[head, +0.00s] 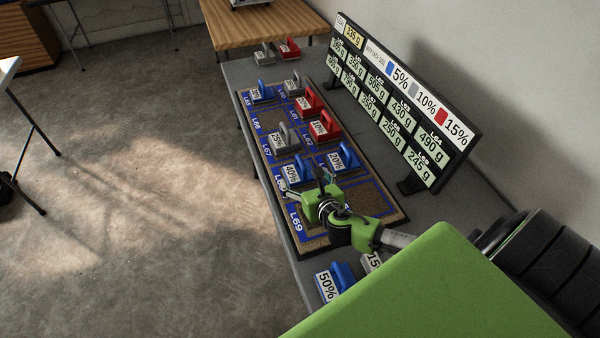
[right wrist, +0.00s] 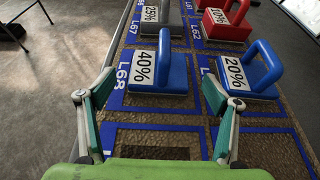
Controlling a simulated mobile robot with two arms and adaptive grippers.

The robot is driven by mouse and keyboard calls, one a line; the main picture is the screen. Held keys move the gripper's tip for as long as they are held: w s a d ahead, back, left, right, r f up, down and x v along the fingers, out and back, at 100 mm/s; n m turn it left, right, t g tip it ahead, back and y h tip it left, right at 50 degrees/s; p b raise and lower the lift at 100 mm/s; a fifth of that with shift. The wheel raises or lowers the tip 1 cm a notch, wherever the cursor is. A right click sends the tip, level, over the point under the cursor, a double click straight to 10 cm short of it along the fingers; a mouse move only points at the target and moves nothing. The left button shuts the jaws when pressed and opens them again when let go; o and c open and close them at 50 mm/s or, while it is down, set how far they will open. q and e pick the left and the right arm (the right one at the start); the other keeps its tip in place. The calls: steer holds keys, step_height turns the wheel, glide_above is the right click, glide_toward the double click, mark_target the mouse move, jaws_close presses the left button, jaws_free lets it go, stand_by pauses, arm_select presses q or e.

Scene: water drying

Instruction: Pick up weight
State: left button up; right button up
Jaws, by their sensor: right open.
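The weights are blocks with handles and percent labels. A blue 40% weight (head: 294,172) stands on the mat slot L68; it also shows in the right wrist view (right wrist: 163,72), ahead of and between my fingers. A blue 20% weight (head: 346,158) stands to its right, and shows beyond my right finger in the wrist view (right wrist: 262,74). Grey and red weights stand farther up the mat, including a red one (head: 325,126) and a grey one (head: 289,137). My right gripper (head: 306,186) is open and empty just short of the 40% weight; it also shows in the wrist view (right wrist: 145,95). My left gripper is out of view.
The brown mat (head: 372,195) with blue-lined slots lies on a grey table. A board of gram labels (head: 405,105) stands along its right. A blue 50% weight (head: 343,276) sits near the front. A grey and a red weight (head: 290,47) sit at the far end.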

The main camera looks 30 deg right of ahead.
mark_target(300, 172)
steer(key=shift+w+f, duration=0.1)
steer(key=shift+w, duration=0.5)
steer(key=shift+x, duration=2)
steer(key=shift+s, duration=0.1)
steer(key=shift+d, duration=0.1)
steer(key=c, duration=1.4)
